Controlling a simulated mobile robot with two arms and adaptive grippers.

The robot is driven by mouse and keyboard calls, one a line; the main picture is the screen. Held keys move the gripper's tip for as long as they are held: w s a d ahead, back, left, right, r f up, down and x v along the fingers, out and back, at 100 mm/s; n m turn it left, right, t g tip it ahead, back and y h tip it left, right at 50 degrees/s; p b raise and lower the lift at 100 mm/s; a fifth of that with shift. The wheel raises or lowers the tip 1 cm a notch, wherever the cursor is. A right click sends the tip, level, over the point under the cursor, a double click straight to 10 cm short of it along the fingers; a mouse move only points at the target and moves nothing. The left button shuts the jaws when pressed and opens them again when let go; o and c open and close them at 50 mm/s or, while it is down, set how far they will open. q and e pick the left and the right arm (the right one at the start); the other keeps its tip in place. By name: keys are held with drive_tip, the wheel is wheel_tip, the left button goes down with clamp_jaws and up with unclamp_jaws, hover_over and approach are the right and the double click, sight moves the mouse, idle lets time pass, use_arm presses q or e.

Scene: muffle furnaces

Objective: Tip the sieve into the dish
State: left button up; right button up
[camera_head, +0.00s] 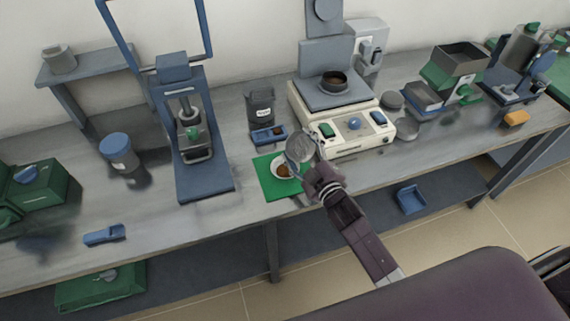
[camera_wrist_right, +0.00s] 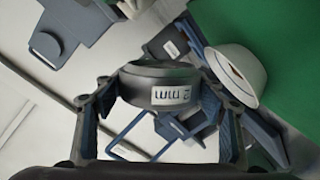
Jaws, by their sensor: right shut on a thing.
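The round grey sieve (camera_head: 300,148) is gripped by my right gripper (camera_head: 306,158), tilted on its side at the upper right of the dish. In the right wrist view the sieve (camera_wrist_right: 158,80) sits between the two fingers, its "2 mm" label upside down. The white dish (camera_head: 275,163) lies on a green mat (camera_head: 268,188) and has brown material in it. The sieve partly overlaps the dish in the head view. The dish (camera_wrist_right: 243,78) also shows right of the sieve in the wrist view. My left gripper is not in view.
A scale-like cream device (camera_head: 345,140) with a brown-filled pan stands right behind the gripper. A blue tray (camera_head: 262,138) and a dark labelled jar (camera_head: 261,105) stand behind the mat. A blue press (camera_head: 205,182) is to the left. The bench's front edge is close.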

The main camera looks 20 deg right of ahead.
sight(303, 155)
drive_tip(key=shift+d+m, duration=0.2)
drive_tip(key=shift+m, duration=0.4)
drive_tip(key=shift+w+f+m, duration=0.1)
drive_tip(key=shift+f+m, duration=0.2)
drive_tip(key=shift+m, duration=0.1)
drive_tip(key=shift+y+p, duration=0.3)
drive_tip(key=shift+p, duration=0.05)
drive_tip(key=shift+d+f+m, duration=0.15)
drive_tip(key=shift+m, duration=0.45)
drive_tip(key=shift+f+m, duration=0.25)
drive_tip(key=shift+m, duration=0.25)
drive_tip(key=shift+f+m+g+y, duration=0.3)
drive_tip(key=shift+m, duration=0.3)
drive_tip(key=f+m, duration=0.1)
drive_tip(key=m, duration=0.1)
drive_tip(key=shift+f+m, duration=0.15)
drive_tip(key=shift+m, duration=0.25)
